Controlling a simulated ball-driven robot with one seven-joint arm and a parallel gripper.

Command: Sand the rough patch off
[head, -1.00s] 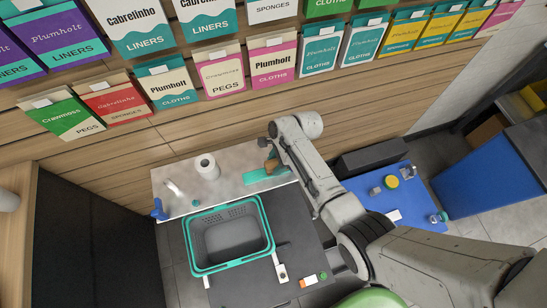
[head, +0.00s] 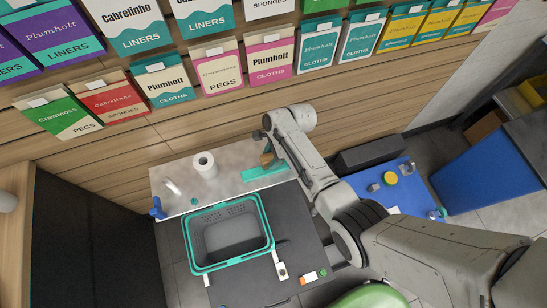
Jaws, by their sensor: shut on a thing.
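My gripper (head: 266,149) is at the back right of the pale worktop, partly hidden by my own wrist. It is shut on a small brown thing (head: 267,160), which looks like a sanding block. The brown thing is at the back edge of a flat teal strip (head: 262,173) lying on the worktop. I cannot tell whether it touches the strip or the worktop. The rough patch cannot be made out at this size.
The worktop (head: 225,178) also bears a white paper roll (head: 205,165) and a blue spray-like item (head: 157,209). A teal-rimmed basket (head: 268,238) stands in front on a dark surface. A blue table (head: 405,200) with small items is right. Packets hang on the wood wall behind.

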